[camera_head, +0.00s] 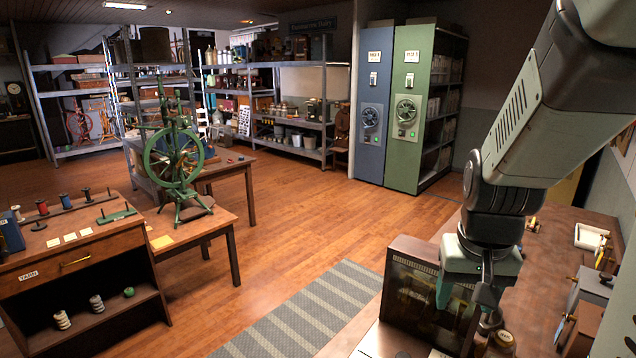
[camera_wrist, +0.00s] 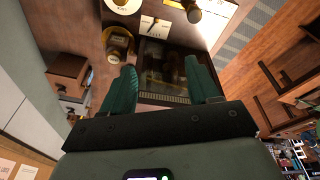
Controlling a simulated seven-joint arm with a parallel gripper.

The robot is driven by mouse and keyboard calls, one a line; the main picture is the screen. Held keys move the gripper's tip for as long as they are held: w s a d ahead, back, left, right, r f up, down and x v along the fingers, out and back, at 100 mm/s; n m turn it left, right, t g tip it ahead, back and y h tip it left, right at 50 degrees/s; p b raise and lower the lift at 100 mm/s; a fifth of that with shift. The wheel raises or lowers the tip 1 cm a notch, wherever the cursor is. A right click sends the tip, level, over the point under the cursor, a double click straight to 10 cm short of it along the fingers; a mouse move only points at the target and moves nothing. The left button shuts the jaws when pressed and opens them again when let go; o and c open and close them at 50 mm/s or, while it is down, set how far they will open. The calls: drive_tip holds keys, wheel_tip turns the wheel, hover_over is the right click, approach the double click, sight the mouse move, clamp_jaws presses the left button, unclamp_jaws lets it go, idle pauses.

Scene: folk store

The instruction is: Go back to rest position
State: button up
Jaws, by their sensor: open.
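My gripper (camera_head: 468,288) hangs at the lower right of the head view, pointing down over the workbench (camera_head: 553,262). In the wrist view my gripper (camera_wrist: 164,78) shows two green fingers spread apart with nothing held between them. A dark glass-fronted cabinet (camera_head: 408,292) stands on the bench beside and partly behind the fingers. It also shows in the wrist view (camera_wrist: 153,56), below and beyond the gap between the fingers. I cannot tell the exact clearance between the fingers and the cabinet.
A white tray (camera_head: 590,238) and small boxes (camera_head: 590,288) lie on the bench's right side. A round brass-coloured item (camera_wrist: 118,40) is near the left finger. A green spinning wheel (camera_head: 176,160) stands on a table at left.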

drive_tip(key=s+a+r+n+t, duration=0.3)
drive_tip(key=a+r+n+t, duration=0.2)
drive_tip(key=a+r, duration=1.2)
drive_tip(key=s+d+f+m+g+y, duration=0.1)
drive_tip(key=s+d+f, duration=0.2)
drive_tip(key=s, duration=0.6)
drive_tip(key=shift+s+d+f+m+g, duration=0.15)
drive_tip(key=shift+d+f+m+g, duration=0.15)
drive_tip(key=shift+f, duration=0.35)
